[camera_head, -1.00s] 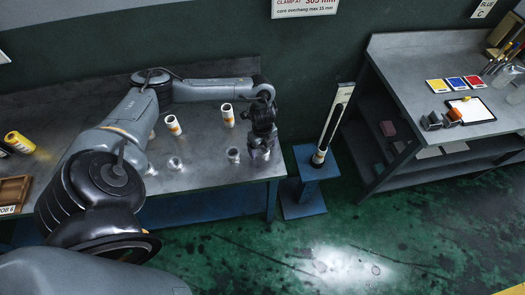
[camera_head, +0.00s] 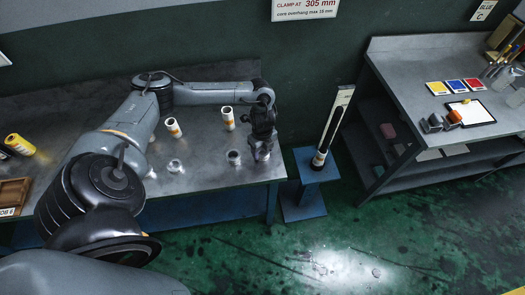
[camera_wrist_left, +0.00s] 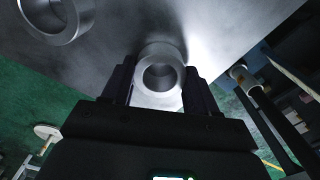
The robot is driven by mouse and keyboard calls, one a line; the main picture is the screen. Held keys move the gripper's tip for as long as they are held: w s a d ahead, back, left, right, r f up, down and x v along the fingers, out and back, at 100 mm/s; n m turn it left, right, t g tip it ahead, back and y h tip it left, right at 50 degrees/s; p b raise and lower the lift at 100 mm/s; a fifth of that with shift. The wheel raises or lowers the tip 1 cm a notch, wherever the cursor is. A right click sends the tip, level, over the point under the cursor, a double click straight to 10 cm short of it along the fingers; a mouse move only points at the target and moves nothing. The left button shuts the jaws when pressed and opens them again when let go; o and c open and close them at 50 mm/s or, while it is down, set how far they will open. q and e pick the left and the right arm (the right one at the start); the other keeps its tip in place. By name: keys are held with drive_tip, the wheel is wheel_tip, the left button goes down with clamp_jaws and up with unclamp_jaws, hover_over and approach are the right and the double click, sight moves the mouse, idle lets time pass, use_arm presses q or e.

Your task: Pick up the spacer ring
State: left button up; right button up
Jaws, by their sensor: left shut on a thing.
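A grey metal spacer ring (camera_wrist_left: 160,51) with a round hole sits between the two dark fingers of my left gripper (camera_wrist_left: 159,84) in the left wrist view. My left gripper (camera_head: 262,148) is shut on this ring, near the right end of the grey bench (camera_head: 213,178) in the head view. The ring (camera_head: 262,156) shows small beneath the fingers there. I cannot tell whether it touches the bench top. My right gripper is not in view.
Another metal ring (camera_head: 233,158) stands just left of the gripper, and more small metal pieces (camera_head: 175,166) lie further left. White tubes with orange bands (camera_head: 228,118) stand behind. A blue stand with a tall upright (camera_head: 310,170) is right of the bench, across a gap.

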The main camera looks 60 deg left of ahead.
sight(267, 155)
use_arm(q)
drive_tip(key=shift+r, duration=0.85)
wheel_tip(267, 155, up, 2)
drive_tip(key=shift+r+p, duration=0.1)
drive_tip(key=shift+p, duration=0.25)
drive_tip(key=shift+w+d+r, duration=0.2)
drive_tip(key=shift+d+r, duration=0.3)
drive_tip(key=shift+d, duration=0.1)
drive_tip(key=shift+w+d+r, duration=0.2)
drive_tip(key=shift+d+r, duration=0.25)
drive_tip(key=shift+d, duration=0.15)
drive_tip(key=w+d+r+p, duration=0.2)
drive_tip(key=d+r+p, duration=0.3)
drive_tip(key=d, duration=0.4)
drive_tip(key=shift+w+r+p, duration=0.15)
drive_tip(key=shift+w+p, duration=0.1)
drive_tip(key=shift+p, duration=0.15)
drive_tip(key=shift+a, duration=0.1)
